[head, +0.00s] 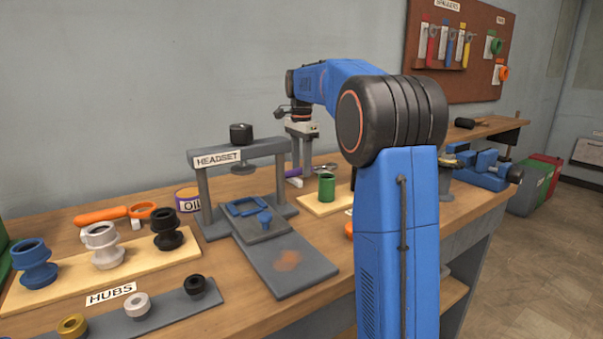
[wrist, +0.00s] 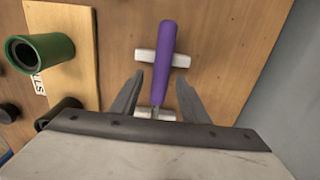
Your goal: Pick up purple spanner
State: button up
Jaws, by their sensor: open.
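The purple spanner (wrist: 167,50) lies across white supports on the wooden bench in the wrist view. Its purple handle points away from my gripper, and its near end shows between the fingers. My gripper (wrist: 156,92) is open, with one finger on each side of the spanner, and no grip on it shows. In the head view my gripper (head: 301,160) points down behind the headset press. A small part of the purple handle (head: 294,172) shows there, partly hidden by the press and my gripper.
A green cup-like part (head: 326,187) stands on a wooden board just right of the spanner. The grey headset press (head: 240,160) stands in front and to the left. A wall (wrist: 290,90) is close on the right in the wrist view.

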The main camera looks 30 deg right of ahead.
grip_shut()
